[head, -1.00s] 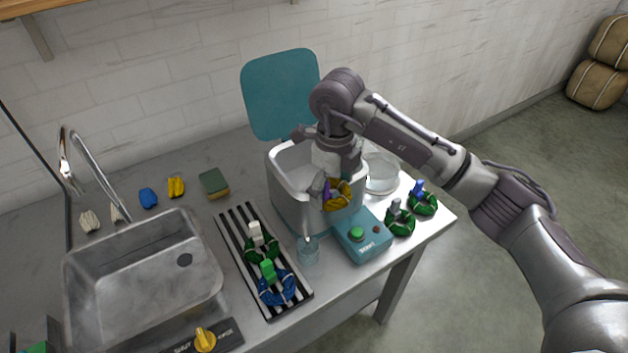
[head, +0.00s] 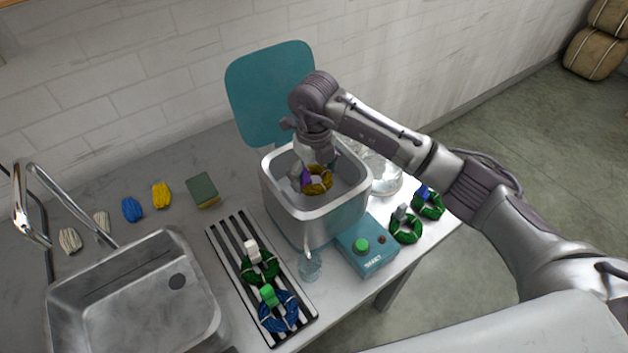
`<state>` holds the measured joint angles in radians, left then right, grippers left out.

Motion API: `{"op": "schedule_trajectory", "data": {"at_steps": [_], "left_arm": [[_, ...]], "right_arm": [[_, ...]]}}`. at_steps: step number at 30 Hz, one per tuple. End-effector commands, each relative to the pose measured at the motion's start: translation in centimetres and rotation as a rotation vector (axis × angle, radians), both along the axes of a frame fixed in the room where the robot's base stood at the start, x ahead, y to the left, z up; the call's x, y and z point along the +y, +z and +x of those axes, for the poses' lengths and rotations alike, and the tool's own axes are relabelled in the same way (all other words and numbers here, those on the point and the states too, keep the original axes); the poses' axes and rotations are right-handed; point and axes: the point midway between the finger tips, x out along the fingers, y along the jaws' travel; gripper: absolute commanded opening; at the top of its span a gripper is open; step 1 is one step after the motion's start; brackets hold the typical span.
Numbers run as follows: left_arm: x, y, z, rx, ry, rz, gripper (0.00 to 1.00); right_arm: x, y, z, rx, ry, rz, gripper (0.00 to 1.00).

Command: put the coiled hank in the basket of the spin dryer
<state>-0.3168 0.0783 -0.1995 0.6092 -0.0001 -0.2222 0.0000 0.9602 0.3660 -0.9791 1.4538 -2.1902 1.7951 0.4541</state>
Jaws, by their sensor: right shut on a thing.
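The coiled hank (head: 319,182) is mustard yellow with a purple tag. My right gripper (head: 309,176) comes down from above into the open spin dryer (head: 312,225) and is shut on the hank. The hank is inside the mouth of the dryer, below its rim. I cannot tell whether it touches the basket floor (head: 345,180), which shows as a pale grey inside. The teal lid (head: 268,90) stands open behind. My left gripper is not in view.
A striped rack (head: 225,245) holds a green coil (head: 258,268) and a blue coil (head: 279,313). Two green coils (head: 406,230) lie right of the teal control box (head: 370,256). Glassware (head: 386,178) stands behind the dryer's right side. A sink (head: 130,300) is at left.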

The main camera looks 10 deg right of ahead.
Motion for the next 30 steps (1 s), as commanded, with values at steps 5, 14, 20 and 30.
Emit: {"op": "schedule_trajectory", "data": {"at_steps": [5, 14, 20, 30], "left_arm": [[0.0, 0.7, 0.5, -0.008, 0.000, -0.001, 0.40], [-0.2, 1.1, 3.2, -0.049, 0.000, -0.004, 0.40], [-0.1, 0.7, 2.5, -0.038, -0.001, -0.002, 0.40], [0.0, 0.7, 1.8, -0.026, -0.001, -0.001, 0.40]], "right_arm": [[0.0, -2.0, -0.1, 0.004, 0.000, -0.001, 0.57], [0.0, -3.7, 0.0, -0.002, 0.001, -0.001, 0.57], [0.0, -4.1, 0.0, 0.000, 0.001, -0.001, 0.90], [0.0, -4.0, 0.0, 0.000, 0.001, -0.001, 1.00]]}}
